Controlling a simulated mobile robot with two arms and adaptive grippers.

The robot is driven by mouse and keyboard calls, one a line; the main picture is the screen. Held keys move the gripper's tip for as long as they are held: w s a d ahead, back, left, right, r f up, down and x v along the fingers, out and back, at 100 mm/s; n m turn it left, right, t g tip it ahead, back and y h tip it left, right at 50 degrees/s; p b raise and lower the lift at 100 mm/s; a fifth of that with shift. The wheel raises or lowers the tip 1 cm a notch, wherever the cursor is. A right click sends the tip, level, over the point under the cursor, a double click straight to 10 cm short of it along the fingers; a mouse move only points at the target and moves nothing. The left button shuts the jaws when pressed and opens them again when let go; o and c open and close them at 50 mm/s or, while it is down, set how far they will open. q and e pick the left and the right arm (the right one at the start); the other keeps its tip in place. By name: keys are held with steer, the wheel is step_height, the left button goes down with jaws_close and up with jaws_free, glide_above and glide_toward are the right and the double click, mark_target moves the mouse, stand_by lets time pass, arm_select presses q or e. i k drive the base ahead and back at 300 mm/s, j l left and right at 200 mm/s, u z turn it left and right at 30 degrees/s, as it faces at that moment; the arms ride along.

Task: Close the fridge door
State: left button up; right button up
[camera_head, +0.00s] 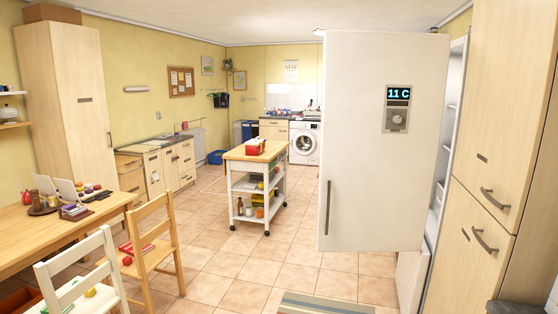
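The fridge door (360,165) is a tall white panel at the right of the head view, with its outer face toward me. It stands open, swung out from the fridge body (448,150), whose white inner wall and shelf edges show to its right. A vertical dark handle (327,207) is near the door's left edge. A panel reading "11 C" with a dial (397,109) is at its upper right. Neither of my grippers shows in this view.
A wooden table (70,228) and two chairs, one white (80,275) and one wooden (150,245), stand at the left. A wheeled cart (256,155) is in the middle. Wooden cabinets (490,140) stand right of the fridge. Tiled floor between table and door is clear, with a striped mat (322,304) in front.

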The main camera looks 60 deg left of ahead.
mark_target(375, 180)
steer(key=u, duration=1.45)
steer(key=i, duration=0.5)
steer(key=l+u, duration=0.05)
